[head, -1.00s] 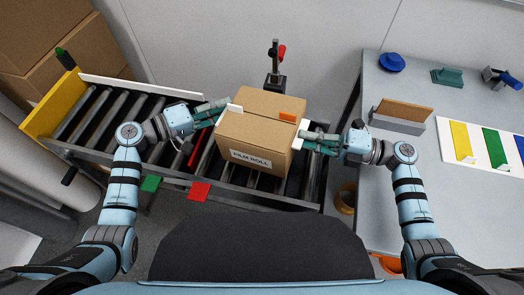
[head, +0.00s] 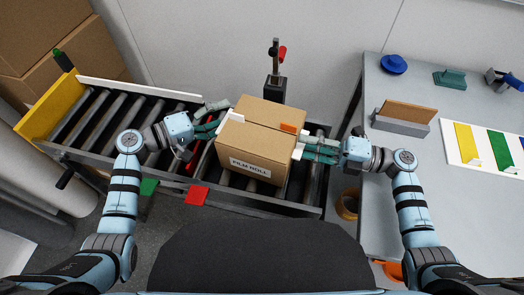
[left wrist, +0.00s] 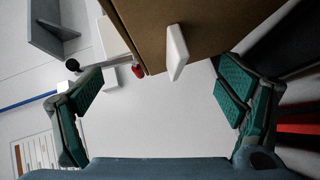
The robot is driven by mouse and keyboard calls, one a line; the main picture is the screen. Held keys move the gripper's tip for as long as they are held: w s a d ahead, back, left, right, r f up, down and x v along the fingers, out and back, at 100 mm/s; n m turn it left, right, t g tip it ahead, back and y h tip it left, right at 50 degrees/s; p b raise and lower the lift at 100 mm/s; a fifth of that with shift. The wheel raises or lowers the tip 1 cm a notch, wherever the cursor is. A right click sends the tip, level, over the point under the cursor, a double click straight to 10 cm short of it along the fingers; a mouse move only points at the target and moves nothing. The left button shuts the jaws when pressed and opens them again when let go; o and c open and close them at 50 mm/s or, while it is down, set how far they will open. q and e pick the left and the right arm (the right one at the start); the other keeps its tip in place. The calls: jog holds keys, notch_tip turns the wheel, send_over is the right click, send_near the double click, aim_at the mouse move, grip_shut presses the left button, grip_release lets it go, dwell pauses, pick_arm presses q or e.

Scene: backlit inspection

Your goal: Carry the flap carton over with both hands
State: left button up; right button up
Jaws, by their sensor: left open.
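The flap carton (head: 245,140), a brown box labelled FILM ROLL, sits over the rollers of the conveyor (head: 90,118); whether it rests fully on them is hard to tell. An orange patch shows on its top. My left gripper (head: 215,117) is at its left side with the fingers spread. In the left wrist view, a white tab (left wrist: 176,52) on the carton (left wrist: 215,22) lies ahead between the wide-open fingers, apart from both. My right gripper (head: 308,149) is at the carton's right side, by a white tab (head: 299,148); its grip on the tab is unclear.
A grey table (head: 400,195) on the right holds a blue disc (head: 393,64), a green block (head: 447,76) and a grey holder with a brown board (head: 404,112). A post with a red lever (head: 275,75) stands behind the carton. A yellow end plate (head: 45,108) closes the conveyor's left end.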

jog(key=shift+o, duration=1.2)
pick_arm(q)
jog(key=v, duration=1.2)
pick_arm(e)
jog(key=o, duration=0.6)
pick_arm(q)
jog(key=shift+w, duration=0.1)
pick_arm(e)
jog(key=v, duration=1.2)
pick_arm(q)
jog(key=shift+a, duration=0.1)
